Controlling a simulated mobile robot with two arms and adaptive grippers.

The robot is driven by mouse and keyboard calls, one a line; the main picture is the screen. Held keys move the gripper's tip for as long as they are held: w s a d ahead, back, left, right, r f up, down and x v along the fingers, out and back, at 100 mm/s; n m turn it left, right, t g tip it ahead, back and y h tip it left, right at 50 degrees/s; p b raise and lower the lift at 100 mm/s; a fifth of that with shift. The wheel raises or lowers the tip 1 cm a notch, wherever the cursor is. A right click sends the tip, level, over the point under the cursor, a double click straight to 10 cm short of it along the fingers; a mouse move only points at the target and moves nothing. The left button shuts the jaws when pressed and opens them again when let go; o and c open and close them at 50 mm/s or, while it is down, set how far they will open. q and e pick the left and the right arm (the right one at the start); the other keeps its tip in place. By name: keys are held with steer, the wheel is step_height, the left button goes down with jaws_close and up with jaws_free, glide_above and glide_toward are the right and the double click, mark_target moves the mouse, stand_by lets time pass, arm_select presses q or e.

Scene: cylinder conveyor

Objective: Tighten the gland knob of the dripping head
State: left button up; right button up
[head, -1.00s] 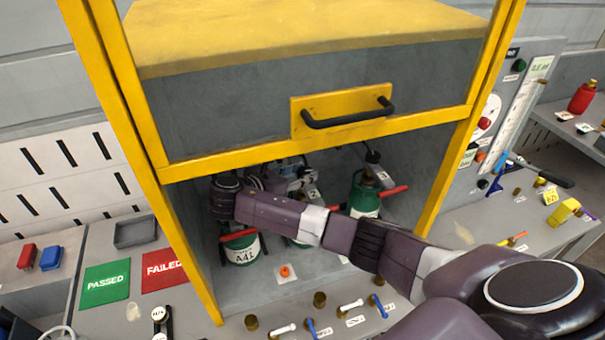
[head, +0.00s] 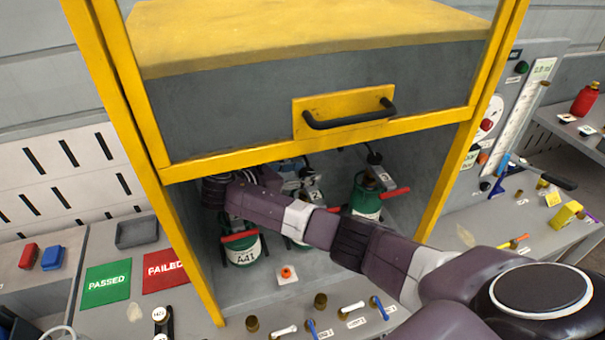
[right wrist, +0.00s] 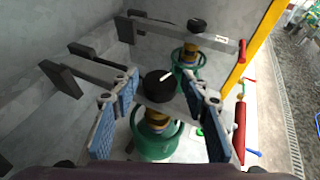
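Three green cylinders stand in the cabinet under clamp bars: the left one, labelled A41 (head: 243,250), a mostly hidden middle one, and the right one (head: 364,200). My right arm reaches in from the right, and its gripper (head: 290,178) is partly hidden behind the arm and cabinet edge. In the right wrist view my right gripper (right wrist: 165,112) is open, its blue pads either side of a black knob (right wrist: 158,86) above a brass fitting and green cylinder (right wrist: 155,142). Contact cannot be told. A farther black knob (right wrist: 197,25) tops another head. I see no drip. My left gripper is out of view.
The yellow-framed door (head: 320,88) is raised above the opening. Red handles (head: 396,193) stick out beside the cylinders. An orange knob (head: 287,272) sits on the cabinet floor. Brass fittings and small handles (head: 352,307) line the front bench. PASSED (head: 106,281) and FAILED mats lie left.

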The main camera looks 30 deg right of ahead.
mark_target(303, 174)
steer(key=shift+o, duration=0.6)
steer(key=shift+f, duration=0.1)
step_height(303, 174, up, 10)
stand_by(0.5)
